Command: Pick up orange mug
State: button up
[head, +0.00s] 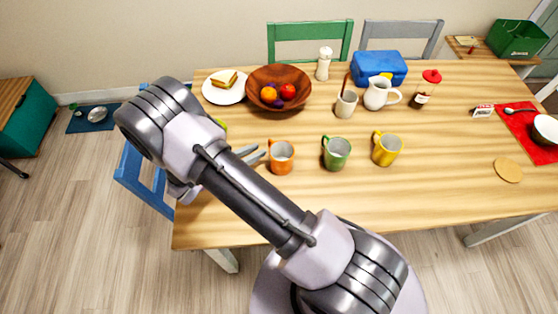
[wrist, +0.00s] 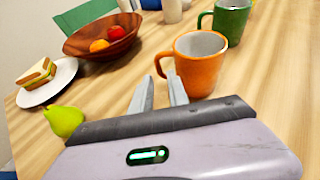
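The orange mug (head: 281,158) stands upright on the wooden table, just right of my gripper in the head view. In the wrist view the orange mug (wrist: 201,66) is close, just ahead and to the right of the fingers, its handle on the left side toward them. My gripper (wrist: 160,86) has its two fingers apart with nothing between them; the fingertips (head: 256,153) show beside the mug's left side in the head view. I cannot tell whether they touch the handle. My arm hides part of the table on the left.
A green mug (head: 337,154) and a yellow mug (head: 387,149) stand to the right. A pear (wrist: 63,120) lies left of my gripper. A wooden fruit bowl (head: 262,79) and a sandwich plate (head: 212,94) are behind. Bare table lies in front of the mugs.

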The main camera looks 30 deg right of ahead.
aim_at(278, 155)
jog(key=shift+x, duration=1.25)
jog(key=d+f+b, duration=0.1)
jog(key=w+d+f+b, duration=0.1)
jog(key=d+f, duration=0.1)
jog(key=shift+w+d+b, duration=0.1)
jog(key=shift+d+b, duration=0.1)
jog(key=shift+b, duration=0.15)
jog(key=shift+w+d, duration=0.1)
jog(key=shift+d, duration=0.2)
jog(key=shift+r, duration=0.1)
grip_shut()
